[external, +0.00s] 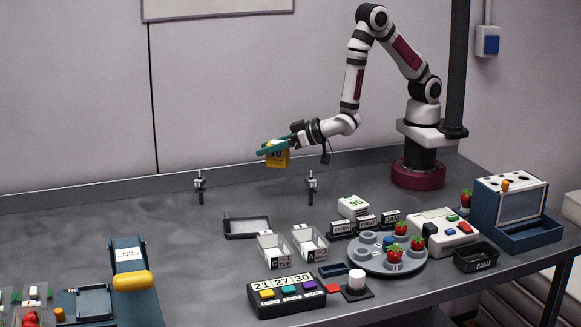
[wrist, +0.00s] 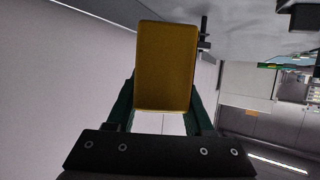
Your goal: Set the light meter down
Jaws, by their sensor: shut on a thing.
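The light meter, a yellow box (external: 278,159) with a dark number on its face, is held in the air above the back of the table in the external view. In the wrist view the yellow box (wrist: 167,65) fills the upper middle between the two dark green fingers. My gripper (external: 268,149) is shut on it, and the box hangs below the fingers, apart from the table. The far side of the box is hidden in the wrist view.
Two small dark posts (external: 200,187) (external: 311,187) stand on the table below. A shallow dark tray (external: 227,234) lies in front of them. Clear bins (external: 273,251), a round grey turntable (external: 362,266) with strawberries and a button box (external: 286,301) are nearer. The table's back left is clear.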

